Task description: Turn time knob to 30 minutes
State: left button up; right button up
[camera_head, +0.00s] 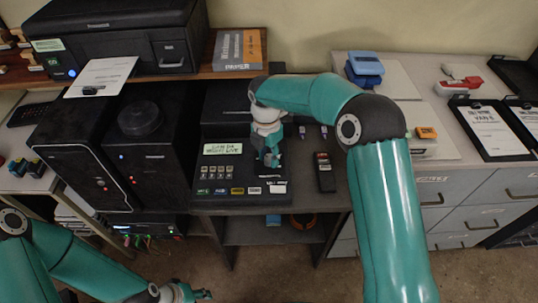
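The black console (210,176) stands on the dark table in the middle, with a lit pale display (223,149) and rows of small buttons and labels on its sloped face. My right gripper (271,160) points down at the right part of this face, just right of the display. Its fingers are small here, and I cannot tell whether they touch anything. No time knob can be made out; the gripper covers that part of the panel. My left gripper (200,294) is low at the bottom edge, away from the console and seemingly empty; its finger opening is unclear.
A black handheld device (325,172) lies right of the console. Black cabinets, one with a round black piece (140,119) on top, stand to the left. A printer (120,40) sits on the shelf behind. Clipboards (492,130) lie on the right-hand drawers.

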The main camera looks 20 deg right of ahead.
grip_shut()
